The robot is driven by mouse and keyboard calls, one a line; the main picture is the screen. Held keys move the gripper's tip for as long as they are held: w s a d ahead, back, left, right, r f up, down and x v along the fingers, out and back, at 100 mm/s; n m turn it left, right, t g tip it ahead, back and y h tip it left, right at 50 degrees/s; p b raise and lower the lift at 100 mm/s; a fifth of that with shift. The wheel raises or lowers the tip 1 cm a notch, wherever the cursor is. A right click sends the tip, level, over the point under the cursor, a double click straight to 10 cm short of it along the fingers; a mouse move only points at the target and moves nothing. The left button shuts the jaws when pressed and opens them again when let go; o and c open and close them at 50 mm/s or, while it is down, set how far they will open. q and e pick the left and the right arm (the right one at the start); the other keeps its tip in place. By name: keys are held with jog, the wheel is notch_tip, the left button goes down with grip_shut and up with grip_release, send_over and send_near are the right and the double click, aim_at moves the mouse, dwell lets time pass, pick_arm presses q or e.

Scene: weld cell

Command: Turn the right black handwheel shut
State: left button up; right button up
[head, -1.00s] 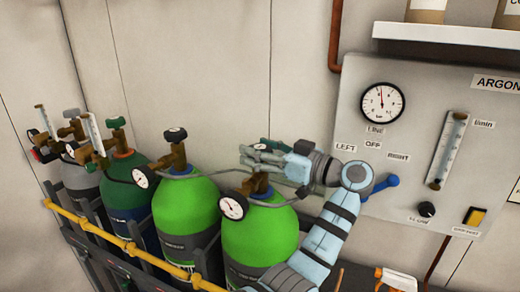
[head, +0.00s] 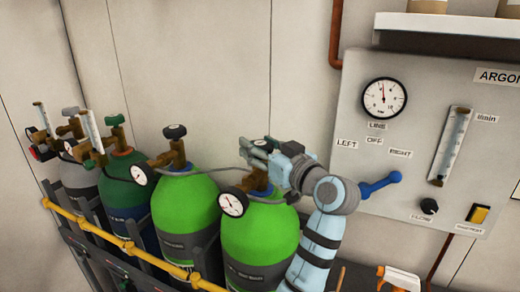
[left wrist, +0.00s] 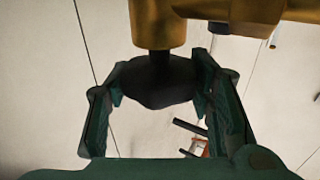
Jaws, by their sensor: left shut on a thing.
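The right black handwheel (left wrist: 157,85) sits on the brass valve (left wrist: 152,25) in the left wrist view, between the two fingers of my left gripper (left wrist: 158,92). The fingers are shut on its sides. In the head view my left gripper (head: 257,152) is at the valve top of the right bright green cylinder (head: 262,238) and hides most of the handwheel. A round gauge (head: 233,203) hangs beside that valve. The left bright green cylinder (head: 184,215) carries its own black handwheel (head: 174,132), clear of my gripper. My right gripper is not in view.
Darker cylinders (head: 127,190) stand further left, behind a yellow rail (head: 130,247). A panel (head: 410,160) on the right wall bears a line gauge (head: 384,98) and a blue lever (head: 382,184) pointing toward the RIGHT label. A grey hose runs between the green cylinders' valves.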

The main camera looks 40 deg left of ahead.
aim_at(260, 143)
pick_arm(q)
jog(key=m+t, duration=0.1)
jog(key=t, duration=0.1)
jog(key=m+t+h+p, duration=0.1)
jog(key=t, duration=0.1)
jog(key=shift+r+m+h, duration=0.1)
jog(key=shift+m+h, duration=0.2)
jog(key=shift+m+t+h+p, duration=0.95)
jog(key=shift+m+t+h, duration=0.35)
jog(key=shift+m+t, duration=0.45)
jog(key=shift+t, duration=0.45)
jog(key=o, duration=1.2)
notch_tip(260, 143, up, 10)
jog(key=shift+f, duration=0.1)
